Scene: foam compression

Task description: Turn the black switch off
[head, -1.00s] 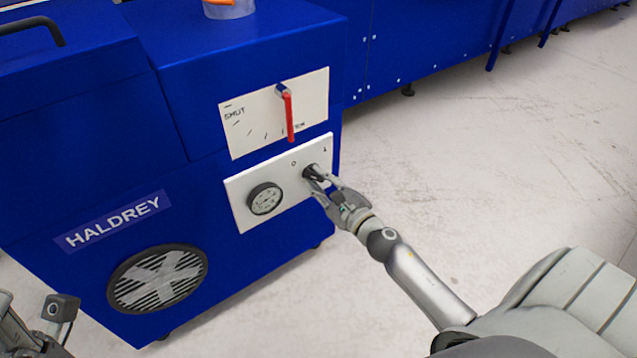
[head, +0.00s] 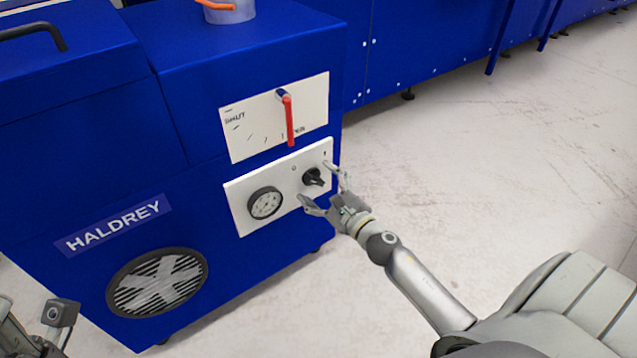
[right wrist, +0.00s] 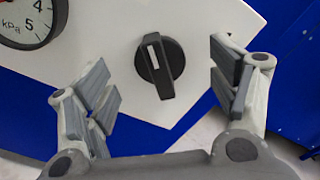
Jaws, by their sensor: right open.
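The black switch (head: 313,177) is a round knob with a raised grip on the white panel of the blue machine. In the right wrist view the switch (right wrist: 160,64) stands between my fingers, with its white mark up and slightly left; relative to the tilted panel this looks like the 0 side. My right gripper (head: 318,186) is open in front of the switch, one finger on each side. In the right wrist view the gripper (right wrist: 160,85) shows clear gaps to the knob. Of my left arm only a part shows at the lower left; its fingers are not seen.
A round gauge (head: 265,203) sits left of the switch on the white panel (head: 240,221). Above is a plate with a red lever (head: 289,119) hanging down. A vent (head: 157,282) is low on the machine (head: 214,141). Bare floor (head: 480,170) lies to the right.

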